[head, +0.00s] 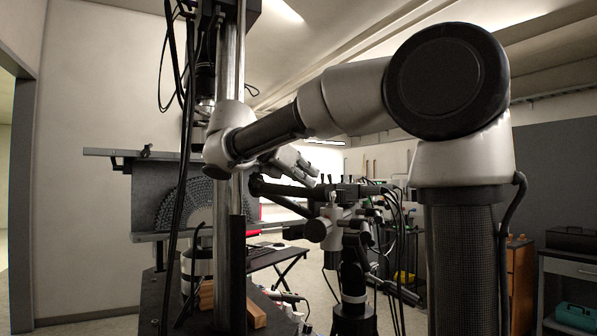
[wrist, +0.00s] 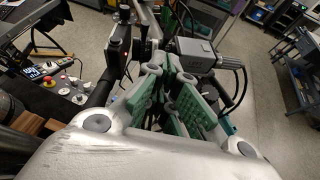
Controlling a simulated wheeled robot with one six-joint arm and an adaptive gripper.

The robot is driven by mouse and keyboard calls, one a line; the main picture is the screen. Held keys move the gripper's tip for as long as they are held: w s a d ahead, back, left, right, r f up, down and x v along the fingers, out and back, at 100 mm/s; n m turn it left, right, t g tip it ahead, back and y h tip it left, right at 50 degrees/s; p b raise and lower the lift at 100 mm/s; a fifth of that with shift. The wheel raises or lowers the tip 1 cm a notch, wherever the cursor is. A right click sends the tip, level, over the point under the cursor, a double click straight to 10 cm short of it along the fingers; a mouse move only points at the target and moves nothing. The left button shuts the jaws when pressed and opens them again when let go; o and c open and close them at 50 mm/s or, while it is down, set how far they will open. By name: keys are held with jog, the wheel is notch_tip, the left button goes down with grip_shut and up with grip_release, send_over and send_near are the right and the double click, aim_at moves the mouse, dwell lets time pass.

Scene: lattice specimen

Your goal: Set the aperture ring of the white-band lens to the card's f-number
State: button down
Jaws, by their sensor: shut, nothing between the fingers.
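My gripper (wrist: 172,78) fills the middle of the wrist view, with grey linkages and green finger parts. It is shut with nothing held. In the head view its fingers cannot be made out clearly among the dark gear behind the steel column. I cannot make out a lens with a white band, an aperture ring or a card in either view. A silver and dark cylinder (head: 197,264) stands low behind the column in the head view; I cannot tell what it is.
A control panel (wrist: 62,82) with knobs and a red button, and a grey box (wrist: 195,52), show in the wrist view. Floor (wrist: 262,110) is open at right.

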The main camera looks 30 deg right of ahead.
aim_at(329, 185)
jog(key=shift+x, duration=2.15)
jog(key=shift+w+d+r+y, duration=0.1)
jog(key=shift+d+r+y, duration=0.1)
jog(key=shift+r+y, duration=0.45)
jog(key=shift+w+d+r+g+y, duration=0.1)
jog(key=shift+d+r+g+y, duration=0.25)
jog(key=shift+y, duration=0.35)
jog(key=shift+w+d+r+g+y, duration=0.1)
jog(key=shift+w+g+y, duration=0.05)
jog(key=shift+g+y, duration=0.4)
jog(key=shift+w+d+r, duration=0.15)
jog(key=shift+d+r, duration=0.15)
jog(key=shift+d, duration=0.1)
jog(key=shift+r, duration=0.2)
